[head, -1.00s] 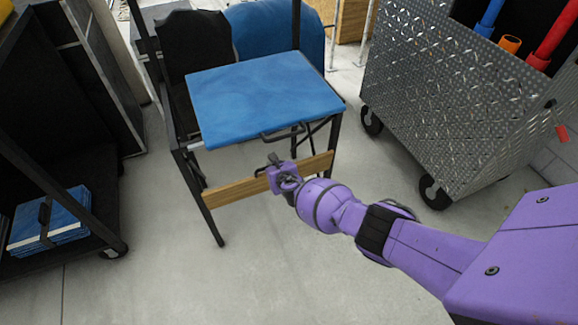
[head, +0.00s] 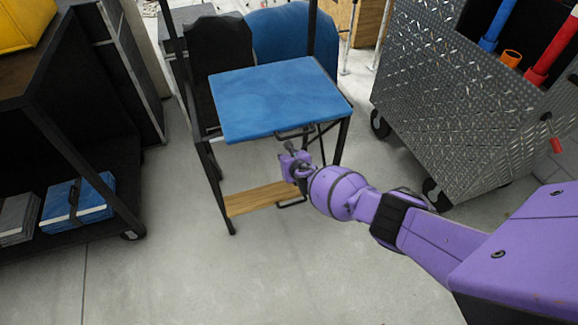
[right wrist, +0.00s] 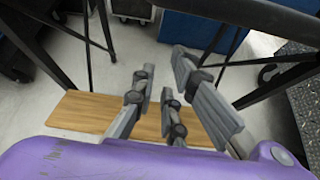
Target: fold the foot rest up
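The foot rest is a light wooden board (head: 255,198) low at the front of a black-framed chair with a blue seat (head: 280,97). It lies roughly flat, with a black handle (head: 292,204) on its front edge. My right gripper (head: 292,152) is in front of the chair, below the seat's front edge and above the right part of the board, hiding some of it. In the right wrist view the fingers of my right gripper (right wrist: 166,80) are spread with nothing between them, and the board (right wrist: 85,112) shows behind them. My left gripper is out of view.
A diamond-plate metal cart (head: 455,100) on casters stands to the right, holding coloured tubes. A black shelf cart (head: 75,150) stands to the left, with blue folded items (head: 85,200) on its lower shelf. The grey floor in front is clear.

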